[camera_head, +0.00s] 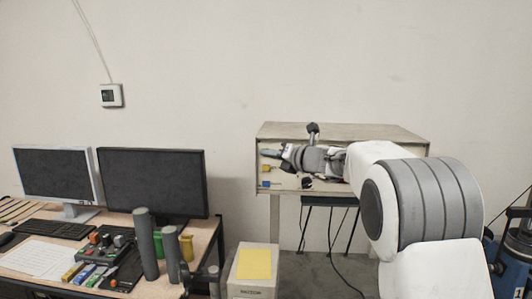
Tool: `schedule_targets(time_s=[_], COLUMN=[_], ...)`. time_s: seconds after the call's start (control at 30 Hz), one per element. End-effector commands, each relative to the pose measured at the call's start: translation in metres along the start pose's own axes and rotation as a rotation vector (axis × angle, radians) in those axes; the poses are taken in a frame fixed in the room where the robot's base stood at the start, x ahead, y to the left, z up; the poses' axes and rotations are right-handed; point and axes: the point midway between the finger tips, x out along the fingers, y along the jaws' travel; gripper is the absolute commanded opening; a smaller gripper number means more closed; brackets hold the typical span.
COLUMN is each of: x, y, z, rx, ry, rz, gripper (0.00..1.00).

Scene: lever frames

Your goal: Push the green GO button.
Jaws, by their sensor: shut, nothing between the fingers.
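My gripper (272,153) is at the left part of the front of a beige box-like panel (400,133), reaching in from the right. Its fingers are small in view and look closed, pointing left. I cannot tell whether they touch the panel. A small yellow piece (265,168) and a small blue piece (265,184) show on the panel just below the fingertips. I do not make out a green GO button on the panel. My gripper and arm cover much of its front, so the button may be behind them.
A desk at left holds two monitors (152,183), a keyboard (50,229), a dark control box (104,243) and upright grey cylinders (146,244). A dark stool (330,201) stands under the panel.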

Motion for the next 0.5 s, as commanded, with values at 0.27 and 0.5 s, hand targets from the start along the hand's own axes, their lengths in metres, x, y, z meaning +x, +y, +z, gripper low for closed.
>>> schedule_targets(time_s=[0.27,0.5], x=[0.0023,0.0038], y=[-0.0019,-0.003], z=[0.0021,0.0029], rx=[0.0,0.0], ry=[0.0,0.0], rz=[-0.001,-0.001], gripper=[0.0,0.0])
